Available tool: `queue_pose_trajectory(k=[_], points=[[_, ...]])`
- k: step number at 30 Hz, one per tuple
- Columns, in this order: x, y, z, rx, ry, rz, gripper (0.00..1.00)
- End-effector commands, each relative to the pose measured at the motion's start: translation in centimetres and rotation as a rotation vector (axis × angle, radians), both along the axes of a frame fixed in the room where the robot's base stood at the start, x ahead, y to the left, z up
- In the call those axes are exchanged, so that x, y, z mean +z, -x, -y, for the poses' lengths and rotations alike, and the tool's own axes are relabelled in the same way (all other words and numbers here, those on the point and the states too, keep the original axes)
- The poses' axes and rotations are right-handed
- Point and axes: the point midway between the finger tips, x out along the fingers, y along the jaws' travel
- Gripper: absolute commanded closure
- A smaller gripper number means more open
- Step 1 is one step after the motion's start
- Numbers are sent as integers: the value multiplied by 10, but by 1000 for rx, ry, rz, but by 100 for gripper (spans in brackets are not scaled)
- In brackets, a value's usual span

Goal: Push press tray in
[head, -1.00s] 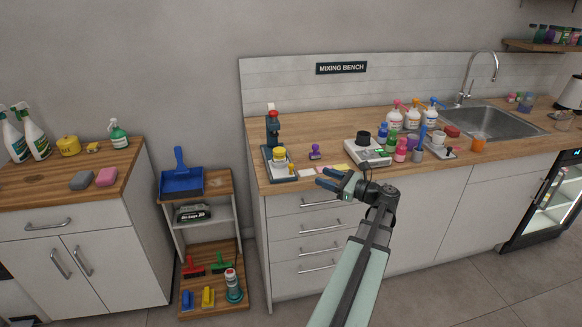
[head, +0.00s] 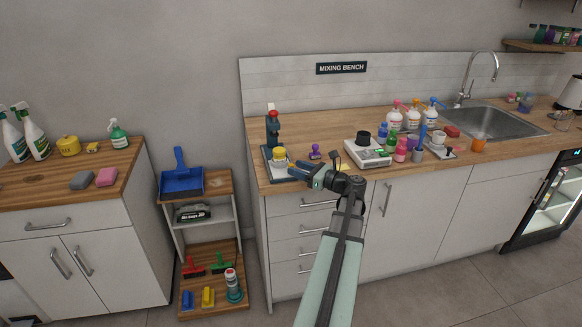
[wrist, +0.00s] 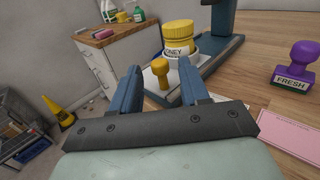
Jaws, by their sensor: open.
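The press (head: 273,130) stands at the left end of the mixing bench, a dark upright column on a flat base. Its pale tray (wrist: 152,84) sticks out toward the front of the base, with a yellow knob (wrist: 160,72) on its near end. A yellow-lidded jar (wrist: 179,37) with a partly covered label stands on the tray; it also shows in the head view (head: 279,154). My gripper (head: 292,169) is open at the bench's front edge. In the wrist view its two blue fingers (wrist: 157,82) are on either side of the knob, which stands between them; contact is not clear.
A purple stamp (wrist: 297,66) marked FRESH stands right of the press. A pink card (wrist: 288,135) lies nearer on the bench. A white scale (head: 368,153) and several bottles are further right. Left of the bench is a low shelf with a blue dustpan (head: 181,180).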

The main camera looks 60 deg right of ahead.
Motion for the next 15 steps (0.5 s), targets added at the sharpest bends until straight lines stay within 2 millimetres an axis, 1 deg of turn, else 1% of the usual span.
queue_pose_trajectory(k=[1,6,10,15], points=[[0,-8,0,2,0,0,55],[0,-25,0,1,0,0,55],[0,-32,0,0,0,0,55],[0,-34,0,0,0,0,55]])
